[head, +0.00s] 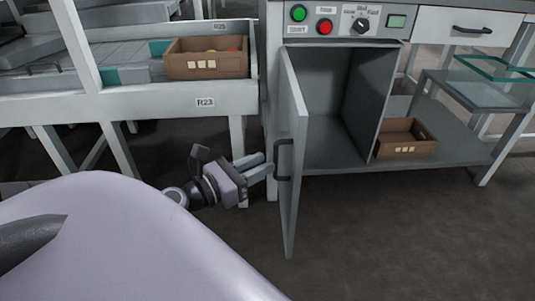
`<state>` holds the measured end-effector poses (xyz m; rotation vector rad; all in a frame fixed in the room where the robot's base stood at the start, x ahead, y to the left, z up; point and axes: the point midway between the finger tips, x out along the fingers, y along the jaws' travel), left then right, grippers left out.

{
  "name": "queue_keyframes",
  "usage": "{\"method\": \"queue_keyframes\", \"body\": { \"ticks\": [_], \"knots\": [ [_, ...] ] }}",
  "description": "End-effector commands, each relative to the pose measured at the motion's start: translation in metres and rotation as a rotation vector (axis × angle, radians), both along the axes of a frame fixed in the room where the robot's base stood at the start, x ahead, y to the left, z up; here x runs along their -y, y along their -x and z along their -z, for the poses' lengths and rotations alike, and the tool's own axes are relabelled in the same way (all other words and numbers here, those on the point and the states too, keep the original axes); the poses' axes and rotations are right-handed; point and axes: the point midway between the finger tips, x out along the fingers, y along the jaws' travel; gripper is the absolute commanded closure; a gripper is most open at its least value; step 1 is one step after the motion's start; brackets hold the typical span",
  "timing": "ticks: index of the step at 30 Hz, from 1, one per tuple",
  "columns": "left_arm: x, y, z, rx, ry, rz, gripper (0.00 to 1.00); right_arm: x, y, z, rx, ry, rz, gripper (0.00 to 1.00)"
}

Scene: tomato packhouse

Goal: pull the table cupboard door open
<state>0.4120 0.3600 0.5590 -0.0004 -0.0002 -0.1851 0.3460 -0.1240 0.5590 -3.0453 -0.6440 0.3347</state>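The grey table cupboard door (293,210) is swung wide open, hinged at the left side of the cupboard (335,110), and its edge points toward me. The cupboard's inside shows and looks empty. A dark bar handle (284,160) is on the door's left-facing side. My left gripper (268,163) is just left of the handle, with its fingertips pointing at it. Its two fingers are a little apart, with nothing seen between them. Whether a fingertip touches the handle I cannot tell. My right gripper is not in view.
A control panel (345,24) with green and red buttons is above the cupboard. A brown crate (407,148) stands on the lower shelf at right. Another crate (206,66) sits on the rack marked R23 at left. The floor before the door is clear.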

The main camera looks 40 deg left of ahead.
Motion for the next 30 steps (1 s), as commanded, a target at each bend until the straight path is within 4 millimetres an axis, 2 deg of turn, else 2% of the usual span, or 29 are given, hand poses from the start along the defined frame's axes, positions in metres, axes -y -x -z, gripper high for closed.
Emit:
{"method": "queue_keyframes", "body": {
  "ticks": [3,10,30],
  "knots": [
    [-0.004,0.017,0.002,-0.002,0.004,-0.005,0.71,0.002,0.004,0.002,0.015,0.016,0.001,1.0],
    [-0.006,0.032,0.001,-0.001,0.002,-0.002,0.71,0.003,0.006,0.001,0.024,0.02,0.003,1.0],
    [-0.007,0.035,0.0,0.0,0.001,-0.001,0.71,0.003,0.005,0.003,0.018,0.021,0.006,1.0]
  ]
}}
